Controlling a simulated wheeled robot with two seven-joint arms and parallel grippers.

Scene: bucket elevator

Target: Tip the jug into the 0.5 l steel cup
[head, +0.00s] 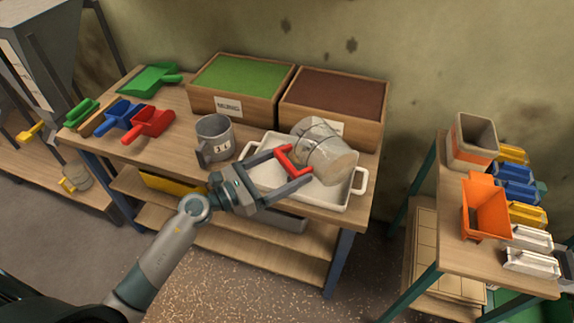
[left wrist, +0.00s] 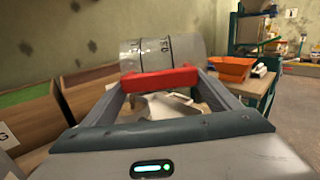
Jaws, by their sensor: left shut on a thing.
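My left gripper (head: 291,163) is shut on the red handle (left wrist: 160,83) of a clear jug (head: 324,150) with dark markings. The jug is held tilted on its side above a white tray (head: 257,184). In the left wrist view the jug (left wrist: 160,52) lies across between the finger ends. What lies under the jug in the tray is partly hidden. My right gripper is not in view.
Wooden boxes of green (head: 240,76) and brown (head: 335,95) material stand behind the tray. Green, blue and red scoops (head: 148,122) lie at the table's left. A floor gap separates the tables.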

